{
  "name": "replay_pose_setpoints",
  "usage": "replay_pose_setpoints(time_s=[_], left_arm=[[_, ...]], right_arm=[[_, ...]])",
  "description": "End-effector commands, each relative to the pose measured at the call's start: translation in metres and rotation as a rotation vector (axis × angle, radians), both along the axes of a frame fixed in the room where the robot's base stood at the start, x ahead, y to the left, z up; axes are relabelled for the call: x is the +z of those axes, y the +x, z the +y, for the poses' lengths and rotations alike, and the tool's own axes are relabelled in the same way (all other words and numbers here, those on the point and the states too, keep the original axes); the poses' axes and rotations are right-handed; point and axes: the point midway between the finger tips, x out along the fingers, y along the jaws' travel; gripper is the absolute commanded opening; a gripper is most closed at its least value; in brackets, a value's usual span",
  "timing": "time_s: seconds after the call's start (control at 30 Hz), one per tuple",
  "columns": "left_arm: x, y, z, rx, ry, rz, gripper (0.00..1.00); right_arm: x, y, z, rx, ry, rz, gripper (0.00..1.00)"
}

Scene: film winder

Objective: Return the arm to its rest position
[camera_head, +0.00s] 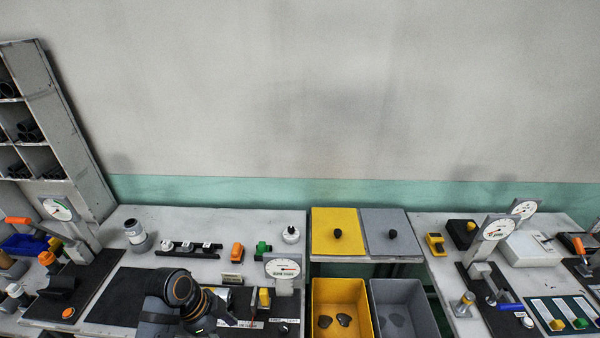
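One of my arms (175,298), dark grey with an orange ring at a joint, rises at the bottom edge left of the middle. It bends over the left bench and covers part of a black mat (112,308). It looks like my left arm. I can make out no fingers on it, and its end runs down to the bottom edge. My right arm and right gripper do not show.
Right of the arm stand a dial gauge (283,268) and small parts. A yellow bin (362,292) and a grey bin (428,318) stand between the benches. The right bench holds gauges (496,228) and a white box (530,249). A shelf (62,125) stands far left.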

Motion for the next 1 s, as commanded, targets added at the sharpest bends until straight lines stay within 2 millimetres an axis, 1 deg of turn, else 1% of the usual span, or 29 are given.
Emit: replay_pose_setpoints(time_s=[0.03,0.07,0.17,0.33,0.47,0.6,0.87,0.9,0.97,1.0], left_arm=[[-0.003,-0.004,0.002,0.051,0.012,0.007,0.47],[-0.004,-0.006,0.003,0.086,0.019,0.010,0.47],[-0.009,-0.014,0.009,0.221,0.048,0.019,0.47],[-0.015,-0.029,0.022,0.482,0.092,0.025,0.47],[-0.016,-0.041,0.033,0.689,0.117,0.016,0.47],[-0.013,-0.054,0.046,0.916,0.130,-0.005,0.47],[0.001,-0.079,0.071,1.332,0.112,-0.078,0.47],[-0.021,-0.073,0.072,1.327,0.118,-0.069,0.47],[-0.044,-0.070,0.074,1.327,0.123,-0.060,0.47],[-0.059,-0.067,0.075,1.327,0.126,-0.057,0.47]], right_arm=[[0.001,0.007,0.000,0.000,0.000,-0.012,0.47],[0.001,0.009,0.000,0.000,0.000,-0.015,0.47],[0.001,0.011,0.000,0.000,0.000,-0.016,0.47],[0.000,0.004,0.000,-0.001,0.000,-0.004,0.47],[-0.001,-0.007,0.000,-0.001,0.000,0.012,0.47],[-0.001,-0.014,0.000,-0.001,-0.001,0.023,0.47],[-0.001,-0.005,0.000,-0.001,0.000,0.010,0.47],[-0.008,-0.002,0.000,0.000,0.000,0.005,0.47],[-0.012,-0.001,0.000,0.000,0.000,0.002,0.47],[-0.015,-0.001,0.000,0.000,-0.001,0.002,0.47]])
